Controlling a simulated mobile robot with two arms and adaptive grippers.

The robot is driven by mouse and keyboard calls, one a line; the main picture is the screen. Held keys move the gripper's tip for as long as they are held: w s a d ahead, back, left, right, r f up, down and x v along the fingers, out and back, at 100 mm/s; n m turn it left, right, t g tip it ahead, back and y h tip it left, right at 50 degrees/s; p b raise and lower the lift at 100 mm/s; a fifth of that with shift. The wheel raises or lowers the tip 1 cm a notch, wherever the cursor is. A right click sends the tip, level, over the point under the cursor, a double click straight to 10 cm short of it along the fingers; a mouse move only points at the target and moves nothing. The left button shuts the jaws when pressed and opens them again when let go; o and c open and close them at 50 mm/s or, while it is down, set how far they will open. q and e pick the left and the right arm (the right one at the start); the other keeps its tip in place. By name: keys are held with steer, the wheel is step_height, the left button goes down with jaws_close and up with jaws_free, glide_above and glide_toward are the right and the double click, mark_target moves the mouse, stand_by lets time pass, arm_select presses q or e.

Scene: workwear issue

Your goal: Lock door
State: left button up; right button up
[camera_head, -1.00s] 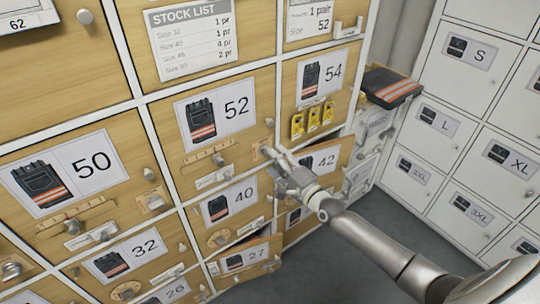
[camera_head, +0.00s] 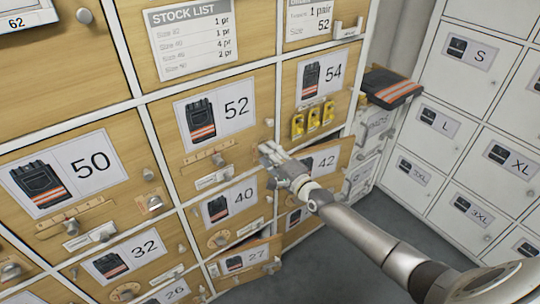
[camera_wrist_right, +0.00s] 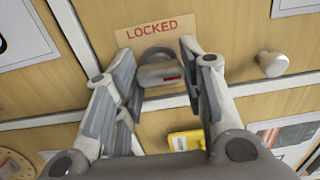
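The wooden door marked 52 (camera_head: 240,145) looks closed in its white frame in the head view. My right gripper (camera_head: 268,150) is at the right edge of door 52. My left gripper is in neither view.
Door 27 (camera_head: 245,262) below stands ajar. A dark folded garment (camera_head: 392,88) lies on the right. White lockers (camera_head: 480,110) stand further right, with bare grey floor below.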

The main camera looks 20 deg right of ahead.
steer(key=shift+c, duration=0.7)
steer(key=shift+n, duration=0.3)
steer(key=n+p, duration=0.2)
steer(key=n, duration=1.5)
steer(key=shift+f, duration=0.1)
steer(key=shift+n, duration=0.3)
steer(key=o, duration=1)
